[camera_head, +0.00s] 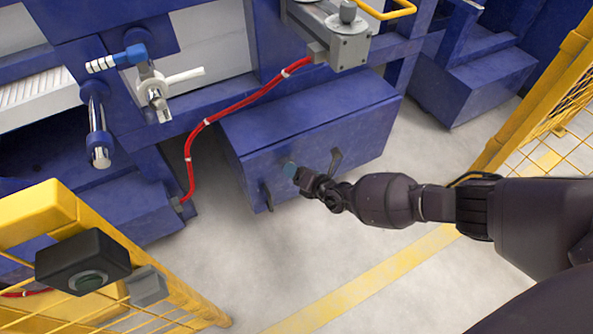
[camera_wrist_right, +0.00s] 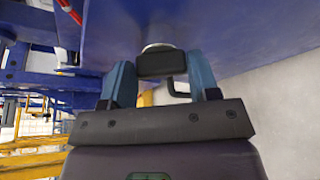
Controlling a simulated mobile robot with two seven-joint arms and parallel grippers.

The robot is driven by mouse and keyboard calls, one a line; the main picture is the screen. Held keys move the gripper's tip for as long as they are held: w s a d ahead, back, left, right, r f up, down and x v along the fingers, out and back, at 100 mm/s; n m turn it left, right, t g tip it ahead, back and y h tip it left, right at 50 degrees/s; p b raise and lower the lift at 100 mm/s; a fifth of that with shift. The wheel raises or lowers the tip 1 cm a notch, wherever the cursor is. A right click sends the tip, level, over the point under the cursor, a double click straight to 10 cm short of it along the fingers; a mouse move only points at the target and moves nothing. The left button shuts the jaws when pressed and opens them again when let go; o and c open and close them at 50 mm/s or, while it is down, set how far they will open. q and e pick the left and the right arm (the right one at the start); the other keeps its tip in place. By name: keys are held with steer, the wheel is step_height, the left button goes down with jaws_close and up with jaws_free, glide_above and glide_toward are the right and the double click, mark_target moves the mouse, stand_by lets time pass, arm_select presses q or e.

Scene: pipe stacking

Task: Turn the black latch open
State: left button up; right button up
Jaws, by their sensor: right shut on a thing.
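The black latch (camera_wrist_right: 161,66) sits on a pale round base on the face of a blue box (camera_head: 310,125). In the wrist view it lies between the two teal fingers of my right gripper (camera_wrist_right: 163,80). The right gripper (camera_head: 290,170) also shows in the head view, against the front face of the box, and its fingers are closed on the latch. In the head view the latch is hidden behind the fingers. My left gripper is not in view.
Two black handles, a left one (camera_head: 267,197) and a right one (camera_head: 336,159), flank the gripper on the box face. A red hose (camera_head: 237,106) runs above the box. Yellow fencing (camera_head: 45,215) stands at lower left and at right. The floor in front is clear.

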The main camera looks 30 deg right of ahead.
steer(key=shift+d+f+m+t+y, duration=0.15)
steer(key=shift+m+t+y, duration=0.25)
steer(key=shift+m, duration=0.75)
steer(key=shift+f+m+t+y, duration=0.15)
steer(key=shift+m+t+y, duration=0.25)
steer(key=shift+m, duration=0.8)
steer(key=shift+d+f+m+t+y, duration=0.15)
steer(key=shift+m+t+y, duration=0.25)
steer(key=shift+m, duration=0.75)
steer(key=shift+a, duration=0.1)
steer(key=o, duration=0.9)
